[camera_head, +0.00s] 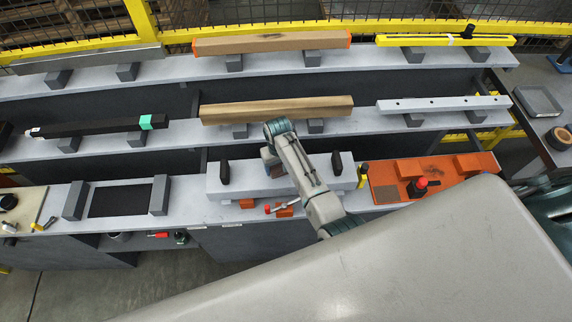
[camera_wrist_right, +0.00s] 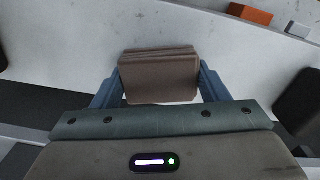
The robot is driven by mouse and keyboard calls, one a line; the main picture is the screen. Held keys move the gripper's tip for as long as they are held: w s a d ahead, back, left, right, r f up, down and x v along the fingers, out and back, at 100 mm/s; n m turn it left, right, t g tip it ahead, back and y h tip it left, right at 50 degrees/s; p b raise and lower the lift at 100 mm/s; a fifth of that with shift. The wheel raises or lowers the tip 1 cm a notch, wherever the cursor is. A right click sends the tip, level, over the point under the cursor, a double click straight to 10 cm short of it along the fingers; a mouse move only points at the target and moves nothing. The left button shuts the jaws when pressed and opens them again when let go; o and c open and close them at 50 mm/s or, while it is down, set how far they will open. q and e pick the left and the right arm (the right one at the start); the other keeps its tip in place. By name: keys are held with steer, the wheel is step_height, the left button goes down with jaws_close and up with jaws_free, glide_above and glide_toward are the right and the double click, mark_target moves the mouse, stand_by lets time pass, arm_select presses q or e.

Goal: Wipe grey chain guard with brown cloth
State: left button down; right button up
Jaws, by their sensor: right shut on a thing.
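The grey chain guard (camera_head: 243,184) is a long light-grey piece on the front bench, with a black upright handle near each end. In the right wrist view its pale surface (camera_wrist_right: 70,50) spreads under the fingers, with a few faint dark specks. My right gripper (camera_head: 274,166) is over the guard's middle, between the handles. It is shut on the brown cloth (camera_wrist_right: 160,75), a folded pad between the blue fingers. The cloth is low over the guard; I cannot tell if it touches. My left gripper is not in view.
An orange tray (camera_head: 390,178) with a red-topped item stands right of the guard. Small orange blocks (camera_head: 285,211) and a red-ended tool lie at its front. A dark panel (camera_head: 120,200) between grey blocks is to the left. Bars rest on racks behind, including a wooden beam (camera_head: 230,110).

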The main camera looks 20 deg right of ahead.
steer(key=shift+w+a+f, duration=0.1)
steer(key=shift+a, duration=0.7)
steer(key=shift+w+r, duration=0.1)
steer(key=shift+r, duration=2.9)
steer(key=shift+r, duration=1.5)
